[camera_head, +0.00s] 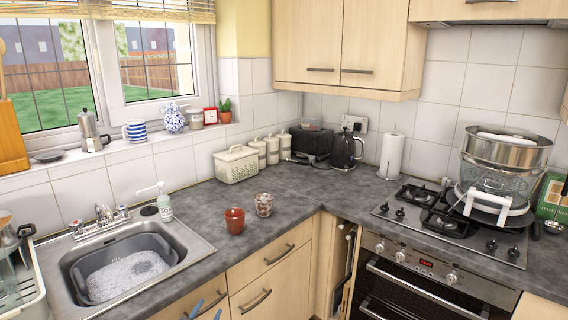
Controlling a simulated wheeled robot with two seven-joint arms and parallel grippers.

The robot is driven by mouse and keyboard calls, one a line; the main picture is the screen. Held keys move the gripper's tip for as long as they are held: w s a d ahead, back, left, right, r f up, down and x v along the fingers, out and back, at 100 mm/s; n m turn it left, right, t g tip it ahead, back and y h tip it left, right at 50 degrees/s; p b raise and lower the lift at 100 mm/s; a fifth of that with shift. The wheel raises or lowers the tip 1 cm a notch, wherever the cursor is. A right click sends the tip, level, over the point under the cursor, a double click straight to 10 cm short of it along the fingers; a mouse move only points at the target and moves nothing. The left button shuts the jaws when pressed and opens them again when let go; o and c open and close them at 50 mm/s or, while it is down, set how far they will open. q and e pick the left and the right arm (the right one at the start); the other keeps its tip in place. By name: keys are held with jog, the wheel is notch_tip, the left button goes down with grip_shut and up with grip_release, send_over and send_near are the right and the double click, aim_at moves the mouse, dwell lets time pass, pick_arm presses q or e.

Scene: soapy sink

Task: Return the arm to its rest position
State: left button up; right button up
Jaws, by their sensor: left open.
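My left gripper (207,307) shows only at the bottom edge of the head view, as two blue fingertips in front of the light wood drawers (246,294). The tips are apart, and nothing shows between them. The rest of the gripper and its arm are below the frame. My right gripper is not in view.
The sink (190,242) holds a grey basin (166,240) with soapy water. A red-brown cup (235,221) and a jar (264,205) stand on the counter to its right. A dish rack (35,282) is at left. Stacked cookware (505,152) stands on the hob (455,237).

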pick_arm(q)
jog(key=s+f+n+g+y, duration=0.35)
jog(key=s+f, duration=0.45)
jog(key=f, duration=0.3)
jog(key=s+f+n+g+y, duration=0.2)
jog(key=s+f+g, duration=0.4)
jog(key=f, duration=0.5)
jog(key=s+d+f+g, duration=0.2)
jog(key=s+f, duration=0.1)
jog(key=s, duration=0.5)
jog(key=s+d+f+g+h, duration=0.1)
jog(key=s+d+f+g, duration=0.1)
jog(key=s, duration=0.6)
jog(key=s+d+f+g+h, duration=0.1)
jog(key=s+f+g, duration=0.2)
jog(key=s+f, duration=0.2)
jog(key=s, duration=0.3)
jog(key=shift+s+d+f, duration=0.2)
jog(key=shift+d+f, duration=0.2)
